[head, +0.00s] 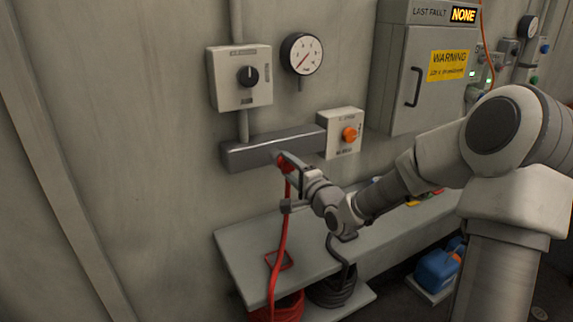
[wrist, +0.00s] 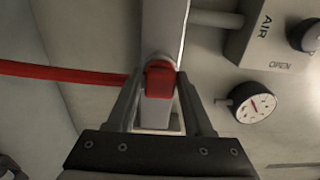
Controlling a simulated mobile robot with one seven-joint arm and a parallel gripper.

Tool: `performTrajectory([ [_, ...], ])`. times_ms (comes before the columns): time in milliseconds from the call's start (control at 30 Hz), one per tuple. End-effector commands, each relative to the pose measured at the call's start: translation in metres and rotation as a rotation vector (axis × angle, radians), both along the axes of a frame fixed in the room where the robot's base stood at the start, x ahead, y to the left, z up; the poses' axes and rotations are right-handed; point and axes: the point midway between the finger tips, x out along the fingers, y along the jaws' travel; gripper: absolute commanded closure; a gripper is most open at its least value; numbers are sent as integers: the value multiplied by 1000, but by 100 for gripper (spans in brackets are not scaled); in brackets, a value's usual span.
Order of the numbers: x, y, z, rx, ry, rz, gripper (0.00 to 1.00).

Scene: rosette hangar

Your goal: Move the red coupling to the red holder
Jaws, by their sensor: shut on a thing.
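The red coupling (head: 284,163) is at the front of the grey wall bar (head: 245,155), near its middle. My gripper (head: 292,166) is shut on it. In the wrist view the red coupling (wrist: 159,80) sits between my two fingers, its far end against a round pale fitting on the bar (wrist: 166,25); I cannot tell how firmly it is seated. Its red hose (head: 281,235) hangs down to a red coil below the bench.
The bench (head: 238,245) runs below the bar, with a black hose (head: 343,262) over its edge. A switch box (head: 240,77), a gauge (head: 301,54) and a box with an orange knob (head: 342,132) are close to the bar. A blue can (head: 437,270) stands low right.

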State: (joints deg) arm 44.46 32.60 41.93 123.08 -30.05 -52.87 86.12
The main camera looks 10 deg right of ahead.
Motion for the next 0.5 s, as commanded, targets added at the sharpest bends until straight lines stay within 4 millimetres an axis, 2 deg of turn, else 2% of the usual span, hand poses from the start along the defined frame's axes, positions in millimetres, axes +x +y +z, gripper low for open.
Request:
performTrajectory([
  [267,-1,-1,1,-1,-1,0,100],
  [500,-10,-4,1,-1,-1,-1,100],
])
